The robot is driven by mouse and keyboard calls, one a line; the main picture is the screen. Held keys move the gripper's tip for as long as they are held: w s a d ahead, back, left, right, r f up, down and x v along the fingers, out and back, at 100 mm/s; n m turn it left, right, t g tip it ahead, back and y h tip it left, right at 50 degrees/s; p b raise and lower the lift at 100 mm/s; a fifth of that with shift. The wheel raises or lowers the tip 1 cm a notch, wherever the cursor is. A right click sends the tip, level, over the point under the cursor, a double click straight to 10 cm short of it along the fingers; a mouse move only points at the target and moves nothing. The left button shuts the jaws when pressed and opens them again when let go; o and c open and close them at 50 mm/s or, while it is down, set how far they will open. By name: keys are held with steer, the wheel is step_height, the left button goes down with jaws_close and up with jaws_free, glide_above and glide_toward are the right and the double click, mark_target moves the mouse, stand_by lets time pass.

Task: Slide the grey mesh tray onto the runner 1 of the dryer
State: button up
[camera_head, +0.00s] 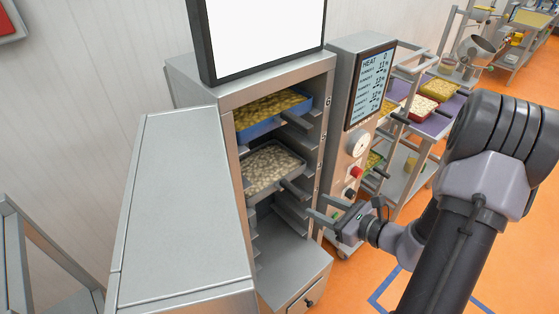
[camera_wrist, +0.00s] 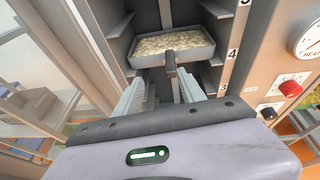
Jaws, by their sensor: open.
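The grey mesh tray (camera_head: 272,166) is full of pale pieces and sits inside the open dryer (camera_head: 325,100), below a blue tray. In the wrist view the tray (camera_wrist: 172,46) is level with the marks near 4, well above the lowest runners. Its dark handle (camera_head: 294,189) points out of the opening. My gripper (camera_head: 315,209) is open and empty in front of the opening, near the handle's end. In the wrist view the handle (camera_wrist: 171,68) lines up between my open fingers (camera_wrist: 162,94); I cannot tell if they overlap it. Runner 1 is hidden.
A blue tray (camera_head: 270,113) of yellow pieces sits on the upper runners. The dryer's open door (camera_head: 180,200) stands at the left. A control panel (camera_head: 369,85) with knobs stands right of the opening. A cart with trays (camera_head: 433,88) is behind at the right.

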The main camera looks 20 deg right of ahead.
mark_target(293, 189)
steer(key=shift+m+h, duration=0.5)
steer(key=shift+m, duration=0.1)
steer(key=b+x, duration=0.1)
steer(key=x, duration=0.3)
steer(key=d+x, duration=0.1)
steer(key=x, duration=0.3)
steer(key=f+b+x, duration=0.1)
steer(key=x, duration=0.3)
steer(key=shift+w+f+b, duration=0.15)
steer(key=shift+w+b, duration=0.15)
steer(key=shift+w, duration=0.5)
steer(key=shift+c, duration=0.2)
steer(key=c, duration=0.4)
steer(key=c, duration=0.4)
